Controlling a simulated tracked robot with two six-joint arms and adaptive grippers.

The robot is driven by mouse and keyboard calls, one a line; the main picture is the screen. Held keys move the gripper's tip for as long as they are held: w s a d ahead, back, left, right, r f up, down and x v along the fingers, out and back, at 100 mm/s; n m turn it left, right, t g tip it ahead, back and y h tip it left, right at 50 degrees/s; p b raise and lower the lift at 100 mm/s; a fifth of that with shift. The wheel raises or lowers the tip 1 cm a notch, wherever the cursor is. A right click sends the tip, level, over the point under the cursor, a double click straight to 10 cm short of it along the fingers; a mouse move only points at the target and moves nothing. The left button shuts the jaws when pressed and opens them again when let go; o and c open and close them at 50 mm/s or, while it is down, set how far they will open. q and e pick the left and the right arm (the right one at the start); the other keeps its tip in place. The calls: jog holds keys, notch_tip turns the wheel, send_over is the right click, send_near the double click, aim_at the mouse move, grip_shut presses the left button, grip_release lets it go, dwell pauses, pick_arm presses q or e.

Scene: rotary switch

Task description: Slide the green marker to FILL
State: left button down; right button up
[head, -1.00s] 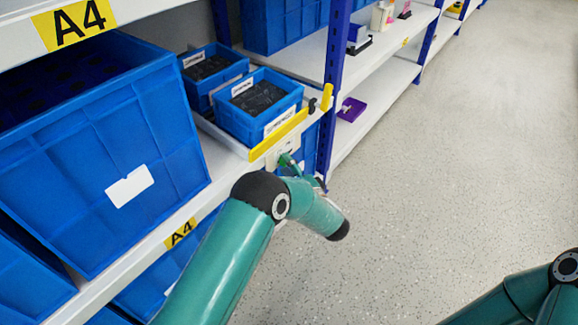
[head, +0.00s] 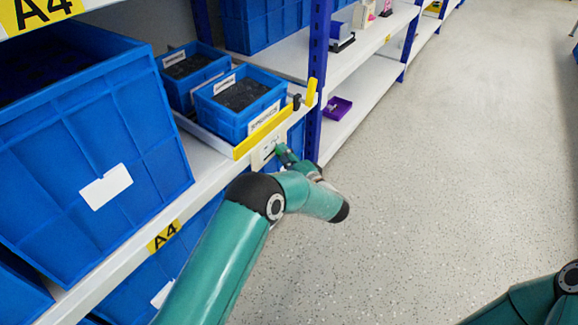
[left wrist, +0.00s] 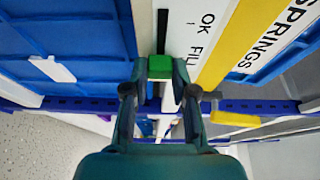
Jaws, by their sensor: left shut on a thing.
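The green marker (left wrist: 160,67) sits in a dark vertical slot on a white plate with the printed words OK and FILL (left wrist: 196,45). It is level with about the lower end of the word FILL. My left gripper (left wrist: 160,72) is shut on the green marker, one finger on each side. In the head view the plate (head: 263,154) is fixed to the shelf's front edge, and my left gripper (head: 284,152) is at its right side. The marker cannot be made out there. My right gripper is out of view.
Above the plate, a yellow strip (head: 270,133) fronts two small blue bins of dark parts, the nearer bin (head: 240,100) labelled SPRINGS. A blue rack post (head: 318,70) stands just right. A large blue crate (head: 90,150) is at left. The floor (head: 440,170) at right is clear.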

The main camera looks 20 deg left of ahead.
pick_arm(q)
jog(key=shift+w+d+f, duration=0.1)
jog(key=c, duration=1)
grip_release()
jog(key=shift+w+f, duration=0.1)
jog(key=shift+c, duration=0.2)
jog(key=shift+o, duration=0.6)
jog(key=v, duration=1.2)
